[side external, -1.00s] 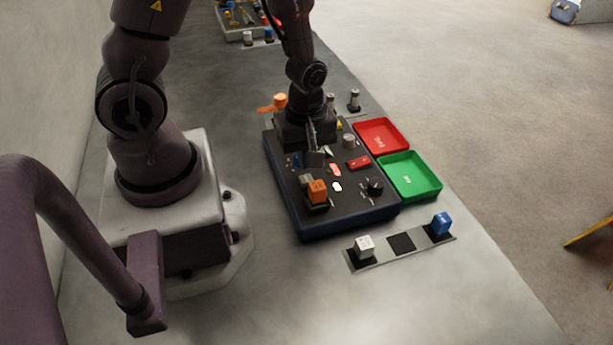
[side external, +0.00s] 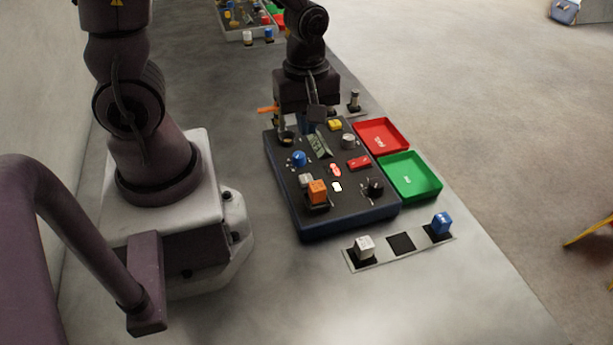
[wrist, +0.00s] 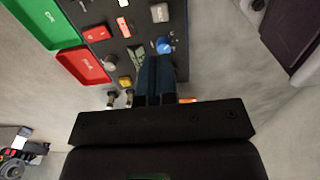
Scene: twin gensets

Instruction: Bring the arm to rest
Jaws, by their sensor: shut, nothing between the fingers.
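My gripper (side external: 314,118) is above the far end of the dark control panel (side external: 345,221), pointing down, with its fingers shut and empty. In the wrist view my gripper (wrist: 156,65) shows as two dark blue fingers side by side, near a blue knob (wrist: 164,45) on the panel. The panel also carries an orange block (side external: 317,192), a red switch (side external: 359,163), a yellow button (side external: 335,125) and a black rotary knob (side external: 373,187). Part of the panel's far edge is hidden behind my gripper.
A red tray (side external: 382,134) and a green tray (side external: 412,176) sit right of the panel. A strip in front holds a white cube (side external: 364,246) and a blue cube (side external: 441,223). An orange object (side external: 267,110) and small posts (side external: 353,100) stand near the far end.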

